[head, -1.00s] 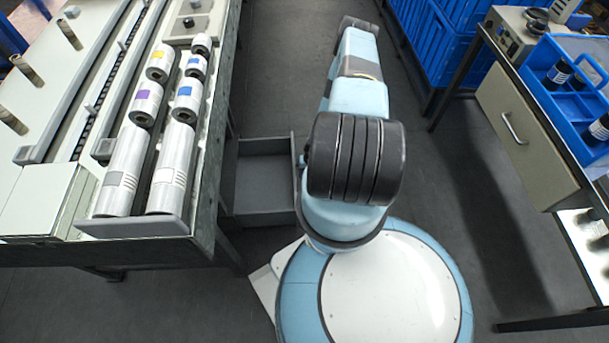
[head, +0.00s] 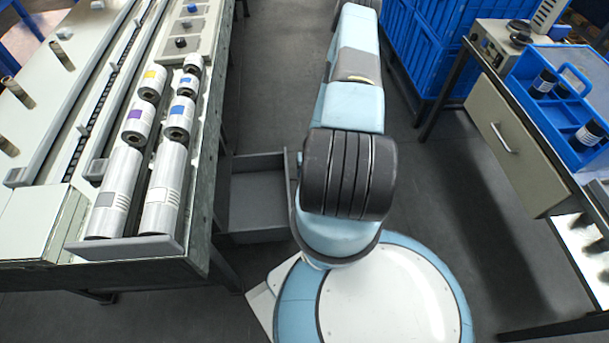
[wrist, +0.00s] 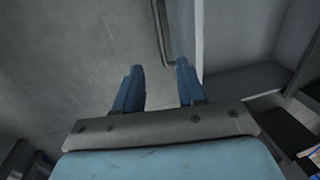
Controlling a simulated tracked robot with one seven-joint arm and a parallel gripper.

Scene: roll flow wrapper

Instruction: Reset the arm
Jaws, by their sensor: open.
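My gripper (wrist: 160,88) shows in the wrist view with its two blue fingers apart and nothing between them. Grey floor and a grey panel edge lie beyond the fingers. In the head view my arm stretches forward over the aisle, away from my base; the gripper itself is hidden there.
The wrapper bench (head: 40,220) on the left carries several film rolls (head: 165,190). An open grey drawer (head: 258,200) juts out under it. Blue crates (head: 425,50) stand at the back. A right bench with a drawer (head: 510,140) holds a blue caddy (head: 550,120). The aisle floor is clear.

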